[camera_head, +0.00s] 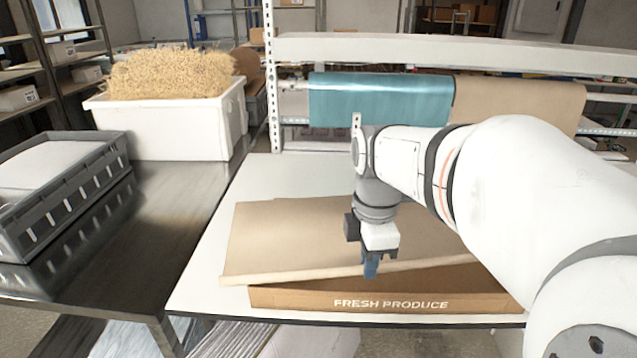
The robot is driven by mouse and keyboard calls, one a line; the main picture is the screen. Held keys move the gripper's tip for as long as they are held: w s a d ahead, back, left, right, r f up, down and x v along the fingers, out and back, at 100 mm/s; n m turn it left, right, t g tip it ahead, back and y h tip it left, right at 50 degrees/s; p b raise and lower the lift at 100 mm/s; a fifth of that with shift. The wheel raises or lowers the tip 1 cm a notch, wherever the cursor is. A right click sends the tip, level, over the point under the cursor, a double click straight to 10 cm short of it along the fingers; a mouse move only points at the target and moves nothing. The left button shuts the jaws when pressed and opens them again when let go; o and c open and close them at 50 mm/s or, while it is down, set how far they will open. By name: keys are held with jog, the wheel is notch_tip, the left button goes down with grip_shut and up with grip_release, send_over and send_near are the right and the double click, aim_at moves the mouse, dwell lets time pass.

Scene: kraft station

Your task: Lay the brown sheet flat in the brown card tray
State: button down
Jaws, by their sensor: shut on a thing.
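The brown sheet (290,235) lies over the top of the brown card tray (300,298) on the white table. The tray's front wall shows the words FRESH PRODUCE. The sheet's front edge sits above the front wall and sticks out past the tray's left end. My gripper (370,270) points down at the sheet's front edge and is shut on it, near the middle. The sheet hides the inside of the tray. My arm hides the sheet's right part.
A roll of teal sheet (380,98) and a roll of brown paper (520,105) hang behind the table. A white tub of straw (175,125) and a grey crate (75,195) stand on the dark metal table (150,225) at left. The white table's left strip is clear.

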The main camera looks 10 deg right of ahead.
jog(key=shift+m, duration=0.9)
jog(key=w+d, duration=0.2)
jog(key=w+d+f, duration=0.1)
jog(key=w+d, duration=0.1)
jog(key=w, duration=0.1)
jog(key=w+d+f, duration=0.1)
jog(key=w+d, duration=0.1)
jog(key=d, duration=0.1)
jog(key=shift+w+f+b, duration=0.15)
jog(key=shift+w+b, duration=0.15)
jog(key=shift+w, duration=0.05)
jog(key=shift+w+d+f, duration=0.25)
jog(key=shift+w+d, duration=0.05)
jog(key=shift+w, duration=0.05)
jog(key=shift+f+b, duration=0.85)
jog(key=shift+s+a+f, duration=0.1)
jog(key=shift+f, duration=0.1)
jog(key=shift+f+b, duration=2.85)
jog(key=shift+f, duration=1.35)
